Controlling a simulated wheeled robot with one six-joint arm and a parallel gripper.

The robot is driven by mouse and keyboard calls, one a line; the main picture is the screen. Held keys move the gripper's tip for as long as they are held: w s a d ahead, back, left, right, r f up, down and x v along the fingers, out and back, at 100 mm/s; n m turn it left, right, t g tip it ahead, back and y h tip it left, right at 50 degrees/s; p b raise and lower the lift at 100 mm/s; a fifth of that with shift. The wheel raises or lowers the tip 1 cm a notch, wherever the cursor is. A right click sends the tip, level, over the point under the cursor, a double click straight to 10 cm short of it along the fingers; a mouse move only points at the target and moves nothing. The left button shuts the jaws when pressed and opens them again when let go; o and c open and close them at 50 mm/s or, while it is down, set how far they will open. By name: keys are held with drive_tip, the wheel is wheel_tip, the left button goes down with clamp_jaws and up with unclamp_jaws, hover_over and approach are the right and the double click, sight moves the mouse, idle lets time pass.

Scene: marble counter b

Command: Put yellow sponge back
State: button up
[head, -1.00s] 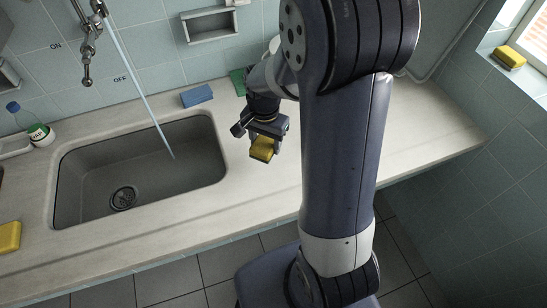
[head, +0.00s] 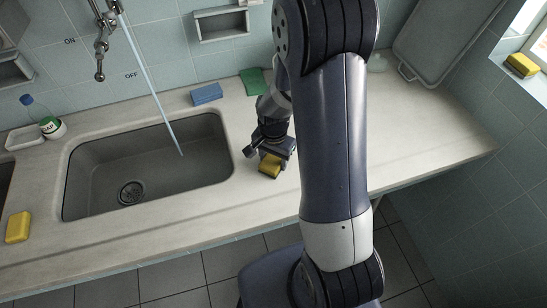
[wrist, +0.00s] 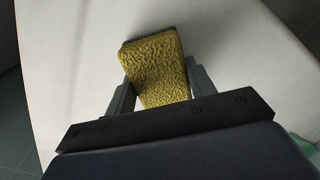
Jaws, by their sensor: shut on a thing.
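A yellow sponge (head: 269,170) is held in my gripper (head: 272,157), over the counter to the right of the sink. In the wrist view the sponge (wrist: 157,68) sits between the two fingers, its rough yellow face showing and a dark layer along its far edge. The head view does not make clear whether it touches the counter. Another yellow sponge (head: 18,227) lies on the counter left of the sink. A third yellow sponge (head: 521,65) rests on the window ledge at the right.
A stream from the faucet runs into the grey sink (head: 148,135). A blue sponge (head: 207,93) and a green cloth-like item (head: 253,80) lie behind. A bottle (head: 42,115) stands at the left. A metal tray (head: 440,45) leans at the back right. The right counter is largely clear.

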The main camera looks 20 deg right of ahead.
sight(274, 158)
drive_tip(key=o, duration=1)
wheel_tip(274, 158, up, 12)
drive_tip(key=shift+r, duration=0.1)
